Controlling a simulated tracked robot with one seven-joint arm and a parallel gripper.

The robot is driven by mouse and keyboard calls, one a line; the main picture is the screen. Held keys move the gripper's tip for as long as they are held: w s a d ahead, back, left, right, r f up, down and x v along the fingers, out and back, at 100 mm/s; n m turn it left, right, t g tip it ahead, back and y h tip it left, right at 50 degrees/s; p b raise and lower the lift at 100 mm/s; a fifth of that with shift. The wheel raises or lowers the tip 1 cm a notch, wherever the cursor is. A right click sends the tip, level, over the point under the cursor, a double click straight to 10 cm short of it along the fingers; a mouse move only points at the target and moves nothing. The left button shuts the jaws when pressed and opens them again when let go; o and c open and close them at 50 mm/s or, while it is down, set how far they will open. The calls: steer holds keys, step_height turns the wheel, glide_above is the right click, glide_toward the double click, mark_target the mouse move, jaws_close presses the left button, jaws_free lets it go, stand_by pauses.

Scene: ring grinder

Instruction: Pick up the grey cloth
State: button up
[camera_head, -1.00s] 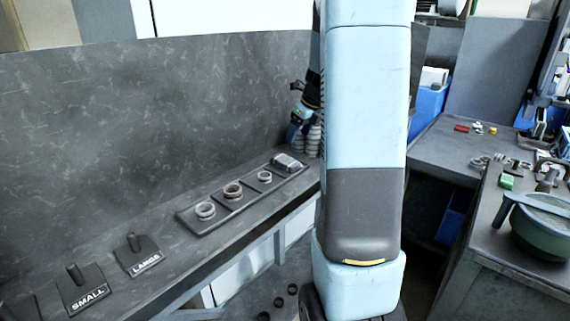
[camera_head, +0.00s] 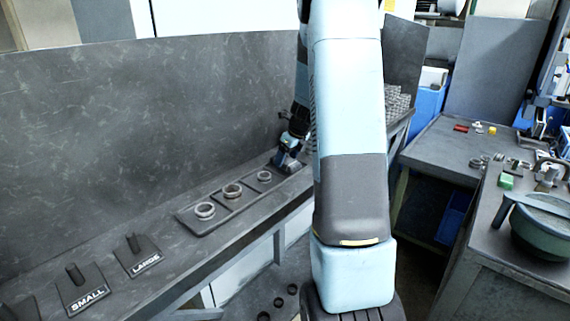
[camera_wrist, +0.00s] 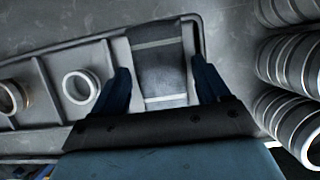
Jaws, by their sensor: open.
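The grey cloth (camera_wrist: 160,75) is a folded grey strip with lighter bands, lying in the end compartment of the dark tray. In the wrist view it lies between the two dark blue fingers of my gripper (camera_wrist: 162,88), which is open with a finger on each side. I cannot tell whether the fingers touch it. In the head view my gripper (camera_head: 286,160) is over the far right end of the tray (camera_head: 205,228) and mostly hides the cloth.
Metal rings (camera_head: 205,210) sit in the tray's other compartments. Stacked rings (camera_wrist: 290,75) stand close to the right of my gripper in the wrist view. The wall panel (camera_head: 150,120) rises behind the bench. Plates marked SMALL (camera_head: 85,290) and LARGE (camera_head: 138,258) lie at the left.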

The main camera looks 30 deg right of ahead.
mark_target(288, 161)
steer(key=shift+w+f, duration=0.1)
steer(key=shift+f, duration=0.2)
steer(key=shift+c, duration=0.4)
steer(key=c, duration=0.7)
steer(key=shift+r, duration=0.25)
steer(key=v, duration=0.3)
steer(key=shift+w+a+r, duration=0.2)
steer(key=shift+r, duration=0.25)
steer(key=s+d+r, duration=0.1)
steer(key=s+r, duration=0.7)
steer(key=s, duration=0.5)
steer(key=shift+s+r, duration=0.15)
steer(key=shift+r, duration=0.25)
